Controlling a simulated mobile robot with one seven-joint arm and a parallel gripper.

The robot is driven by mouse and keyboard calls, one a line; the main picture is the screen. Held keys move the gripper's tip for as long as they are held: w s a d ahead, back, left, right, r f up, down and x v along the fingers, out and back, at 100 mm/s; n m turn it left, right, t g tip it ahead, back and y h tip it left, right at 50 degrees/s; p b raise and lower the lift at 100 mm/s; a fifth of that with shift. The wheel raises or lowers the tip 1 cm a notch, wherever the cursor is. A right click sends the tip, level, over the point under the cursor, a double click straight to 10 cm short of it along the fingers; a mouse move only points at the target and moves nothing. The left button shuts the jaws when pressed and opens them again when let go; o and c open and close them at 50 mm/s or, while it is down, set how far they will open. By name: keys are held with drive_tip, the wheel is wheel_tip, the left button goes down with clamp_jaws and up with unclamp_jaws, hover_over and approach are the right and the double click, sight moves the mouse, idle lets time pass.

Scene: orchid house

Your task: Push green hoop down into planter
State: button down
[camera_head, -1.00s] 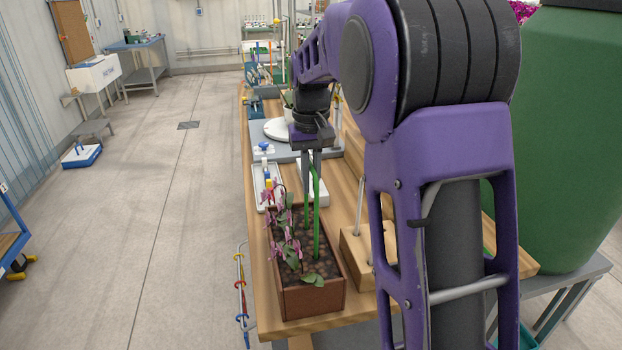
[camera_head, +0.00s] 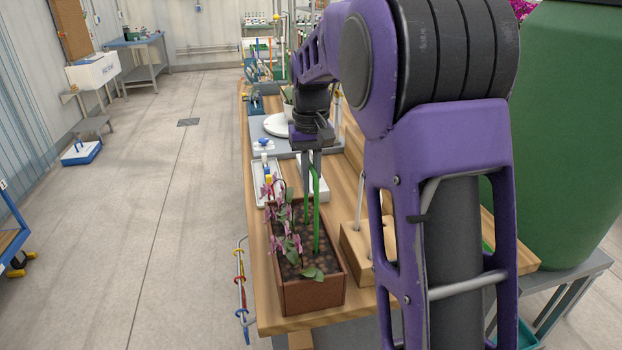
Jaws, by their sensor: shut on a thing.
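The brown rectangular planter (camera_head: 313,297) stands at the near end of the wooden bench, filled with dark bark. Pink-flowered orchids (camera_head: 283,222) with green leaves grow along its left side. The green hoop (camera_head: 316,229) stands upright at the planter's right side, its lower end reaching the bark. How deep it goes in cannot be told. My gripper (camera_head: 315,173) points straight down above the planter's far part and is shut on the upper part of the green hoop. The fingers partly hide the hoop's top.
A wooden block with a rod (camera_head: 357,240) stands just right of the planter. A pale tray (camera_head: 261,182) with small items lies beyond it, with a white tray (camera_head: 319,190) behind my gripper. Coloured rings hang at the bench's left edge (camera_head: 240,290). A large green tank (camera_head: 562,150) stands at right.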

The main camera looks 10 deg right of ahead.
drive_tip(key=shift+f+b, duration=0.35)
drive_tip(key=shift+f, duration=0.35)
drive_tip(key=c, duration=0.9)
unclamp_jaws()
drive_tip(key=shift+o, duration=0.2)
drive_tip(key=shift+r, duration=0.1)
wheel_tip(320, 180, up, 17)
drive_tip(key=p, duration=0.3)
drive_tip(key=shift+p, duration=0.3)
drive_tip(key=shift+r, duration=0.1)
